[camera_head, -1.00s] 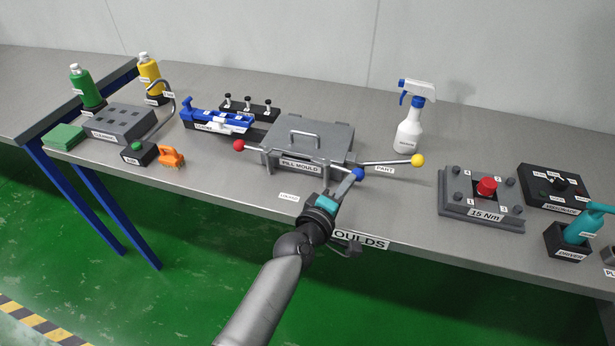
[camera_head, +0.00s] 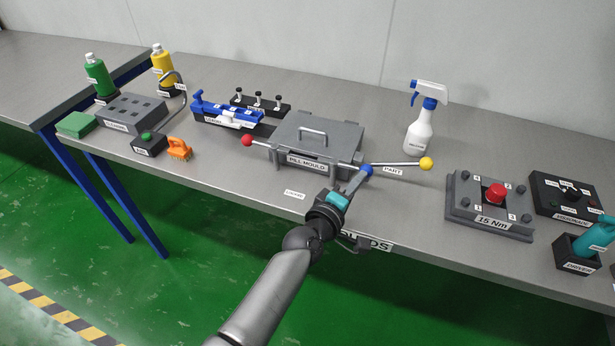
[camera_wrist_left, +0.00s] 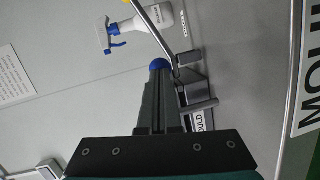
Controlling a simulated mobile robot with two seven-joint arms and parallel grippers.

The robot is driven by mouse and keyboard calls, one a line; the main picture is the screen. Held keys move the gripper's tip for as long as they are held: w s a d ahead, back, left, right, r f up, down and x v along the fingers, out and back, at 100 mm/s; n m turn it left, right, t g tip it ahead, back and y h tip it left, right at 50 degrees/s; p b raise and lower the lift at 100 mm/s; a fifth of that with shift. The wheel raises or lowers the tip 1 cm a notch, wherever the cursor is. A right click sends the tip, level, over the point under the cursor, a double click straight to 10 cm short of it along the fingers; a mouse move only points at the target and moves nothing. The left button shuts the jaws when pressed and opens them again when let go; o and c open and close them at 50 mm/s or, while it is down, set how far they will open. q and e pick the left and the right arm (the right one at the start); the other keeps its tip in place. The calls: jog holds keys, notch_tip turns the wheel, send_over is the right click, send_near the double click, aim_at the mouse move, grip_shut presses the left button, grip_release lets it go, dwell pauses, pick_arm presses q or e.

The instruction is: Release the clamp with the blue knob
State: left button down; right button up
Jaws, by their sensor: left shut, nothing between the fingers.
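The grey pill mould (camera_head: 346,133) sits on the bench near the middle of the head view. A blue knob (camera_head: 366,169) is at its front right corner. My left gripper (camera_head: 361,179) comes up from the front edge and points at this knob. Its fingers are shut and empty, with their tips right at the knob. In the left wrist view the blue knob (camera_wrist_left: 158,64) shows just past the fingertips (camera_wrist_left: 157,73); whether they touch it I cannot tell. The fingers partly hide the clamp there. My right gripper is not in view.
Rods with a red knob (camera_head: 247,140) and a yellow knob (camera_head: 426,163) stick out at the mould's sides. A spray bottle (camera_head: 418,132) stands behind right. The 15 Nm block (camera_head: 465,207) is further right.

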pick_arm(q)
jog(key=shift+d+r, duration=0.4)
jog(key=shift+s+a+p, duration=0.25)
jog(key=shift+s+p, duration=0.15)
jog(key=shift+s, duration=0.05)
jog(key=f+p+v, duration=0.1)
jog(key=v, duration=1.3)
jog(key=shift+a+p, duration=0.3)
jog(key=shift+a, duration=0.15)
jog(key=shift+s, duration=0.1)
